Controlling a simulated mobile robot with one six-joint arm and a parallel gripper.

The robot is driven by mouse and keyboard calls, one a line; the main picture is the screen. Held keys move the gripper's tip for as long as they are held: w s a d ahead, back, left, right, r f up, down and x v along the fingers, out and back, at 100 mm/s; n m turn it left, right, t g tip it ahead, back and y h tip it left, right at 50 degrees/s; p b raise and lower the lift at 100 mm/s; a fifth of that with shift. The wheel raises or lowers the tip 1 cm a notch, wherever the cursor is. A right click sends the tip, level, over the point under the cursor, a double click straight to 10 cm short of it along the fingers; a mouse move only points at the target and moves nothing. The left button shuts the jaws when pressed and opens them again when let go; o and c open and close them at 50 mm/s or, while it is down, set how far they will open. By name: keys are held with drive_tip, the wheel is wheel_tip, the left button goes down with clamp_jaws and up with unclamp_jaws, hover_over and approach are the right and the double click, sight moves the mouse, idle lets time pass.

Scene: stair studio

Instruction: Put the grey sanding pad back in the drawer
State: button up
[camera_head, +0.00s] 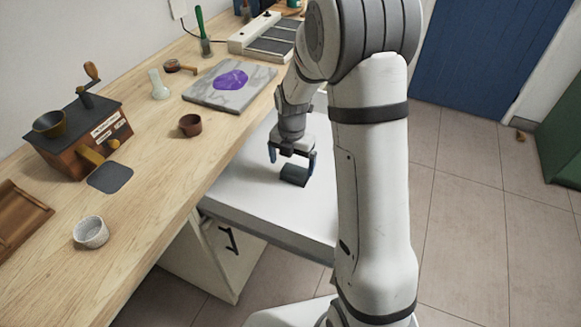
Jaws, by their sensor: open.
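A small dark grey block (294,175), which looks like the sanding pad, lies on a white surface (250,205) beside the wooden bench. My gripper (292,160) points down just above and around it. Its fingers are apart and it is open; I cannot tell whether a finger touches the block. Below the white surface is a pale cabinet front (212,250) with a black handle (229,239). I cannot make out an open drawer interior. My arm hides the right part of the white surface.
The wooden bench (150,215) holds a grinder-like box (85,135), a flat dark grey square (110,177), a white cup (91,232), a brown cup (190,125) and a marble slab (205,97) with a purple patch. Tiled floor (465,225) is clear at right.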

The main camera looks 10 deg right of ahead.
sight(292, 169)
wheel_tip(292, 169, up, 9)
drive_tip(key=s+d+r+m+t, duration=0.1)
drive_tip(key=s+r+m, duration=0.3)
drive_tip(key=s+m, duration=0.7)
drive_tip(key=s+r+m+t, duration=0.1)
drive_tip(key=s+r+m, duration=0.3)
drive_tip(key=s+m, duration=0.6)
drive_tip(key=m, duration=0.7)
drive_tip(key=shift+s+d+m+p, duration=0.3)
drive_tip(key=shift+s+d+m, duration=0.1)
drive_tip(key=shift+r, duration=0.1)
